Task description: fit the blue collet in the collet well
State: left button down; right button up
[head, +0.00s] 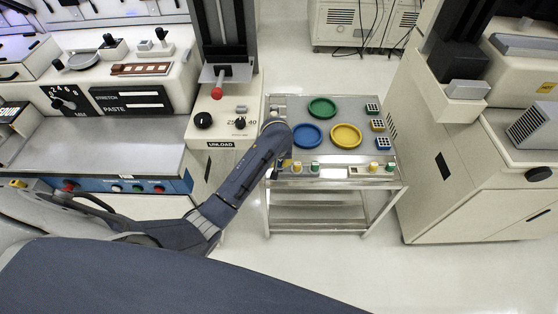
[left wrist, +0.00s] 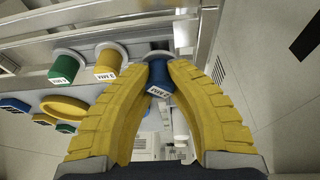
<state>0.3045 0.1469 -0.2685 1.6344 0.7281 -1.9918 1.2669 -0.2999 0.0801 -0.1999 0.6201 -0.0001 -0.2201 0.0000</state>
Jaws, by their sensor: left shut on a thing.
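The blue collet (left wrist: 159,77), marked 2 MM, sits between the yellow fingertips of my left gripper (left wrist: 165,72) in the left wrist view. The gripper is shut on it. A pale round flange shows behind the collet, in line with the flanges of the neighbouring collets at the cart's front edge. I cannot tell whether the collet is clear of its seat. In the head view my left arm reaches over the cart's front left corner and partly hides this spot. I cannot make out the collet well. My right gripper is not in view.
The steel cart (head: 350,184) carries green (head: 322,108), blue (head: 307,136) and yellow (head: 346,137) round dishes. Yellow (head: 297,167) and green (head: 314,168) collets stand along its front edge. A machine marked UNLOAD (head: 221,144) stands left of it. Floor is clear in front.

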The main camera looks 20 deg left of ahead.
pick_arm(q)
jog(key=shift+f, duration=0.25)
dwell(0.3)
jog(key=shift+f, duration=0.8)
jog(key=shift+f, duration=0.55)
dwell(0.7)
jog(key=c, duration=1.3)
grip_release()
jog(key=v, duration=1.2)
jog(key=shift+s, duration=0.1)
